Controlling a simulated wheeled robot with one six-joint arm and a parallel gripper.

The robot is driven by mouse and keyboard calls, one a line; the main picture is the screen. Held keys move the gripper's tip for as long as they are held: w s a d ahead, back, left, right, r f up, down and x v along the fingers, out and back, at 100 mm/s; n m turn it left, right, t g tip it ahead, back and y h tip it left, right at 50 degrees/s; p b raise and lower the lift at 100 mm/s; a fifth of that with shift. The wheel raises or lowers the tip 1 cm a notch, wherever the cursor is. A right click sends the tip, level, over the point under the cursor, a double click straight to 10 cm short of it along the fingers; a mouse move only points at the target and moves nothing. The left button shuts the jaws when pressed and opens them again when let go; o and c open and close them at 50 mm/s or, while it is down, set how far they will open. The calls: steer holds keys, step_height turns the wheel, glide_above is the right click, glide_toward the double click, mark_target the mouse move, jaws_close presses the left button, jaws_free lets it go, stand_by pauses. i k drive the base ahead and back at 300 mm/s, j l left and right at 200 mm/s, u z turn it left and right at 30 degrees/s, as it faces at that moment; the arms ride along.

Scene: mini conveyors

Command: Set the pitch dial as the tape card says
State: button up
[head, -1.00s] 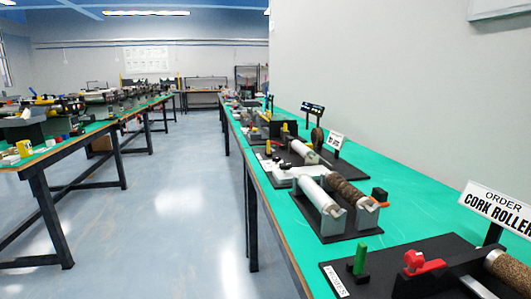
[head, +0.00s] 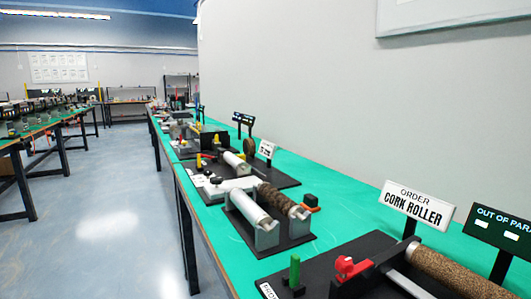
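I cannot make out a pitch dial in this view. A small white card (head: 267,150) stands on a station farther along the green bench; its print is too small to read, so I cannot tell if it is the tape card. A larger white sign (head: 418,207) near me reads "ORDER CORK ROLLER". A dark sign (head: 497,229) at the right edge begins "OUT OF PARA" and is cut off. My gripper is not in view.
The green bench (head: 340,207) runs away along the right wall. On it stand a cork roller (head: 450,272), a red clamp-like part (head: 350,268), a green peg (head: 295,268) and a two-roller unit (head: 250,218). The blue floor (head: 110,220) to the left is clear, with another bench beyond.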

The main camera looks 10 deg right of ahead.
mark_target(207, 174)
steer(key=i+j+z, duration=0.2)
steer(key=j+z, duration=0.15)
steer(key=j, duration=0.35)
steer(key=i+j+z, duration=0.15)
steer(key=j+z, duration=0.15)
steer(key=j, duration=0.4)
steer(key=j+z, duration=0.35)
steer(key=j, duration=0.4)
steer(key=i, duration=0.05)
